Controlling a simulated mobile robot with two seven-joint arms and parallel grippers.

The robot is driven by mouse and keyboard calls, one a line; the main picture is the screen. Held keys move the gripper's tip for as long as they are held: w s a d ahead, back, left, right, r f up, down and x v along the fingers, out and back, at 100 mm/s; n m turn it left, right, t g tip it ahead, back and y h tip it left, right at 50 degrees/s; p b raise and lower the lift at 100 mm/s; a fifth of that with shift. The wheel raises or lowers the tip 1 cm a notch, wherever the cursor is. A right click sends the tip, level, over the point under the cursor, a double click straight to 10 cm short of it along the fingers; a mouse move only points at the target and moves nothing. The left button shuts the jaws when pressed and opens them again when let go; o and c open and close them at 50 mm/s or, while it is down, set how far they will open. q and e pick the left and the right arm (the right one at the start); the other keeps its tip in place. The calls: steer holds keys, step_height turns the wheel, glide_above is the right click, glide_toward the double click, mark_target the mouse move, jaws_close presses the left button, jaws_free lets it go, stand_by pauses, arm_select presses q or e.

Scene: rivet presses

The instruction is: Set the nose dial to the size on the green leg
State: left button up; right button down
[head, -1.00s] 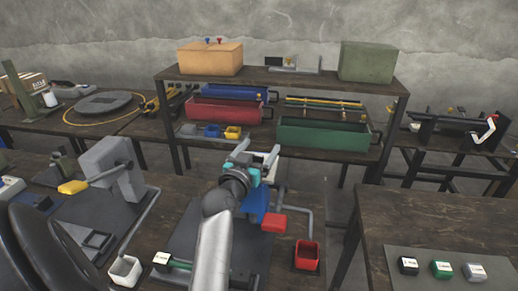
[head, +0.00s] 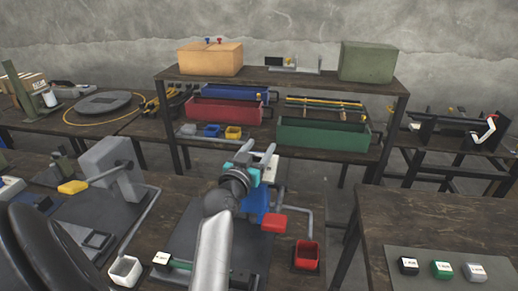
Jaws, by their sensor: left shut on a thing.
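My left gripper (head: 257,160) is over the blue press (head: 258,203) in the middle of the front bench. Its fingers are shut on a part at the press's head, likely the nose dial, which the gripper and wrist hide. No dial marks can be read. A green bar (head: 181,265) with a white tag (head: 161,259) lies at the front of the press's dark base (head: 187,233); I cannot tell whether it is the green leg. The tag's writing is too small to read. My right gripper is not in view.
A red pad (head: 274,224) and a red bin (head: 307,256) are right of the press, a white bin (head: 125,270) left. Black, green (head: 441,270) and grey tagged blocks sit on the right table.

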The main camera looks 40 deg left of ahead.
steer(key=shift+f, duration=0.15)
